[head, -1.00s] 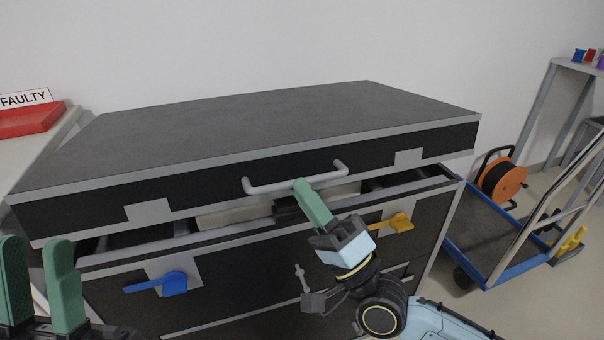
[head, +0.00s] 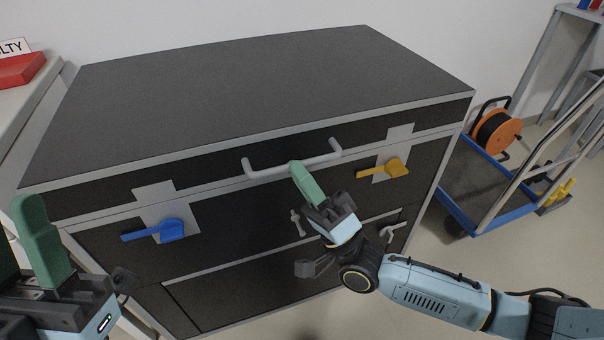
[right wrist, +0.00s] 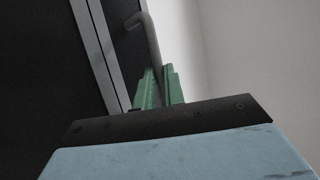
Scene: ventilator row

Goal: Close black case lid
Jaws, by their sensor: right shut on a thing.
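The black case (head: 262,236) has grey metal edges, and its lid (head: 270,85) lies down on the body with no gap showing along the front. A grey bar handle (head: 262,172) is on the lid's front; it also shows in the right wrist view (right wrist: 150,38). My right gripper (head: 298,168) is shut on the handle with its green fingers. A blue latch (head: 168,231) and a yellow latch (head: 392,168) are on the case front, both turned sideways. My left gripper (head: 25,240) is at the lower left, apart from the case, its green fingers spread and empty.
A red box (head: 20,70) with a sign stands on a bench at the left. A blue-edged trolley (head: 470,180) with an orange cable reel (head: 497,132) stands right of the case. A wall is close behind the case.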

